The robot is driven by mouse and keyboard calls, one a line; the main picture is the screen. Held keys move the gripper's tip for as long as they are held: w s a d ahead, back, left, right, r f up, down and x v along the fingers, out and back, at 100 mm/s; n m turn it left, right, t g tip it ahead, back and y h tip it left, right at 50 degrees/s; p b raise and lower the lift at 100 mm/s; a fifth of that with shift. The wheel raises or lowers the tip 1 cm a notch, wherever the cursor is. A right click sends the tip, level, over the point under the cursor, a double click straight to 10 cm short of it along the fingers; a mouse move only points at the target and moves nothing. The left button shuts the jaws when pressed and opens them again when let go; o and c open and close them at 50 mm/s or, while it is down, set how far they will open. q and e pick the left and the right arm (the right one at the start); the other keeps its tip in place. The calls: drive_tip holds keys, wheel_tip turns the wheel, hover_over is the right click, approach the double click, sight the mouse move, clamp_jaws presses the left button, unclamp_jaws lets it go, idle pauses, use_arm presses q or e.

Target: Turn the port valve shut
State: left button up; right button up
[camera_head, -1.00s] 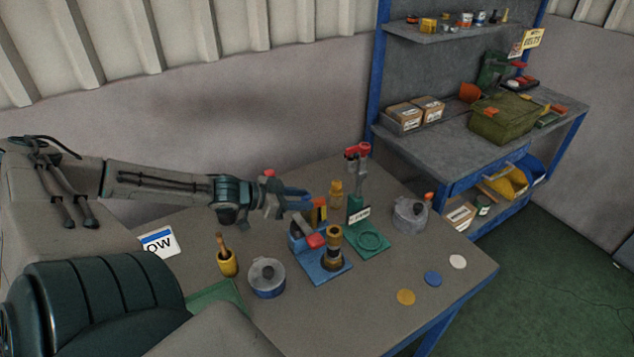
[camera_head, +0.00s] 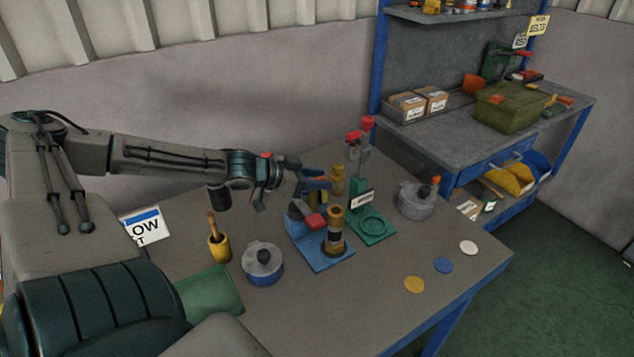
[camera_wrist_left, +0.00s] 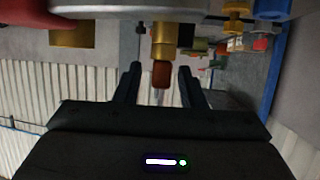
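My left gripper (camera_head: 327,178) reaches in from the left over the table, just above and behind the blue-based fixture (camera_head: 322,256). That fixture carries an upright brass and black post (camera_head: 335,232) and a red block (camera_head: 315,221). In the left wrist view the two dark fingers (camera_wrist_left: 160,72) are apart, with a red-brown tab (camera_wrist_left: 161,75) on a brass stem (camera_wrist_left: 163,42) between them and a gap on each side. A brass piece (camera_head: 338,173) stands behind the fingers in the head view. I cannot tell which part is the port valve. My right gripper is not in view.
A green fixture (camera_head: 372,226) with a red-handled clamp (camera_head: 354,136) stands to the right, near a grey pot (camera_head: 416,203). A lidded blue pot (camera_head: 262,265) and a yellow cup (camera_head: 219,248) are at left. Coloured discs (camera_head: 443,265) lie near the right edge.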

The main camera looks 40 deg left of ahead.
use_arm(q)
clamp_jaws()
